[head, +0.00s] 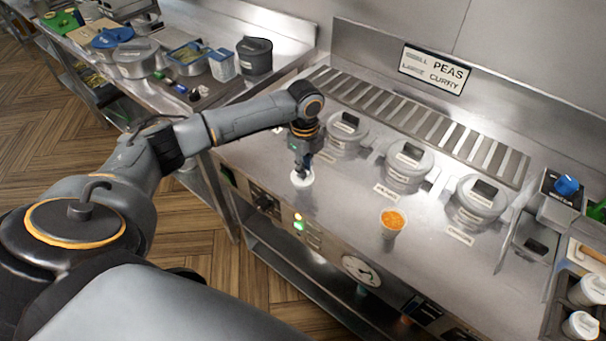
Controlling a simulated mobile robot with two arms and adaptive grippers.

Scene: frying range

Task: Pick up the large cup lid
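A small white round thing, which looks like the cup lid (302,181), is on the steel counter near its front left. My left gripper (301,170) points straight down onto it, with the fingertips at or just above its middle. The fingers are small and partly cover the lid, so I cannot tell whether they are closed on it. My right gripper is not in view.
Several lidded steel pots, one of them here (409,165), are set along the counter behind the cup. A sign (434,68) reading peas and curry hangs on the wall. White-lidded cups (581,326) stand at the far right. Counter between lid and cup is clear.

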